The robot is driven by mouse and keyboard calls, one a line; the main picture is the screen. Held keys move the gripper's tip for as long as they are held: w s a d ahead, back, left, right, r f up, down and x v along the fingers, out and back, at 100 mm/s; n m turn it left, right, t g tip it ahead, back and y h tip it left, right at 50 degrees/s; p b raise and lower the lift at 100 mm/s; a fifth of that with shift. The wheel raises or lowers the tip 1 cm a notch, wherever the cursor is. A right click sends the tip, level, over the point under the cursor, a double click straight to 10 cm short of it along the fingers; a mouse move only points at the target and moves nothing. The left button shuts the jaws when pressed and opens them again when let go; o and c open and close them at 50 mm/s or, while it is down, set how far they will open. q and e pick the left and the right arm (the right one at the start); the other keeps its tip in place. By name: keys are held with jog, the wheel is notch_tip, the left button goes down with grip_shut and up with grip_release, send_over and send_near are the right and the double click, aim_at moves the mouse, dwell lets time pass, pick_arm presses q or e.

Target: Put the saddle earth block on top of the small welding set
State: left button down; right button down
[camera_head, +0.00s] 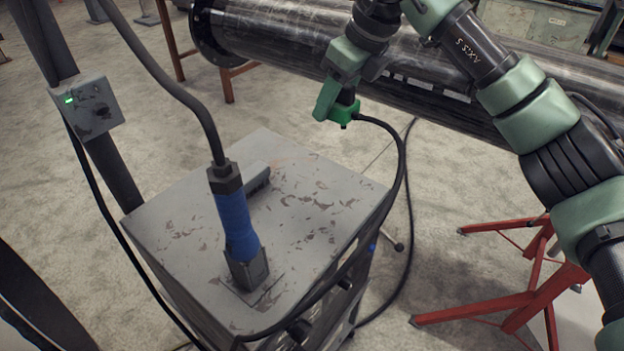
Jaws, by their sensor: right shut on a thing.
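The small welding set (190,225) is a grey box with a worn, chipped top, standing at lower centre in the head view. My right gripper (343,88) comes down from the top of the view and is shut on the saddle earth block (328,102). The block is bright green, with a black cable leaving its right side. It hangs in the air, in the picture just beyond the back right part of the set's top, apart from it. The gripper's fingertips are partly hidden around the block. My left gripper is not in view.
A blue-sleeved connector (235,222) with a thick cable stands on the set's top, near a raised handle-like piece (256,178). The top's right part looks clear. A large dark pipe (275,45) lies behind, with red stands (490,306) at right. A small grey box (90,108) is at left.

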jog(key=p, duration=0.1)
send_over(323, 185)
jog(key=d, duration=0.1)
jog(key=f, duration=1.2)
jog(key=shift+s+d+f, duration=0.15)
jog(key=shift+s+f, duration=0.2)
jog(key=shift+s, duration=0.05)
jog(key=shift+f+p, duration=0.4)
jog(key=shift+f, duration=2)
jog(key=shift+f, duration=0.2)
jog(key=c, duration=0.7)
grip_release()
jog(key=shift+r, duration=0.15)
